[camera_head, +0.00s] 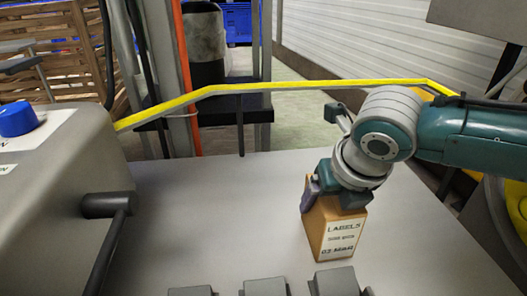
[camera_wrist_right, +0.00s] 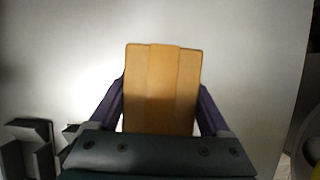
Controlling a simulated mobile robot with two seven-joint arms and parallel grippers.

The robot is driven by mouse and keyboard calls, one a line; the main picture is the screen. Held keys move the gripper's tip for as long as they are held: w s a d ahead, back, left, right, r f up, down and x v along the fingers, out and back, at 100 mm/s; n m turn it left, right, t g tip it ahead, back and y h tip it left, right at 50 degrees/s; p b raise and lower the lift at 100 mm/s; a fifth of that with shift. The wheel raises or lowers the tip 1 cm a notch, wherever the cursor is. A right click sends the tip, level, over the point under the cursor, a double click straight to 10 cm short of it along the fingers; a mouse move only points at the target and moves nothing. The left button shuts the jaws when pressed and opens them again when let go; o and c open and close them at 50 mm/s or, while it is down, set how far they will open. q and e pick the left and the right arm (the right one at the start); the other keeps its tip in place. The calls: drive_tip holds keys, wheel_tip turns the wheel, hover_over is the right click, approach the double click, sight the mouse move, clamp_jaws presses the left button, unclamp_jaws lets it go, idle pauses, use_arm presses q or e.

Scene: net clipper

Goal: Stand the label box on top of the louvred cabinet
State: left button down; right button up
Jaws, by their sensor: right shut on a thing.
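The label box (camera_head: 341,232) is an orange-tan upright carton with a white "LABELS" panel facing me. My right gripper (camera_head: 331,190) comes down from the upper right and is shut on the upper part of the box. In the right wrist view, the box (camera_wrist_right: 162,90) sits between the two dark fingers of my right gripper (camera_wrist_right: 161,104). The box is at or just above a flat grey top (camera_head: 220,220); I cannot tell if it touches. No louvres show, so I cannot tell whether this top is the louvred cabinet's. My left gripper is not in view.
A grey machine housing (camera_head: 60,185) with a blue knob (camera_head: 17,119) and black handle (camera_head: 107,215) stands at the left. Dark grey blocks (camera_head: 265,287) line the near edge. A yellow rail (camera_head: 290,84) runs behind. The middle of the grey top is clear.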

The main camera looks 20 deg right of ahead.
drive_tip(key=o, duration=1.6)
drive_tip(key=shift+c, duration=0.2)
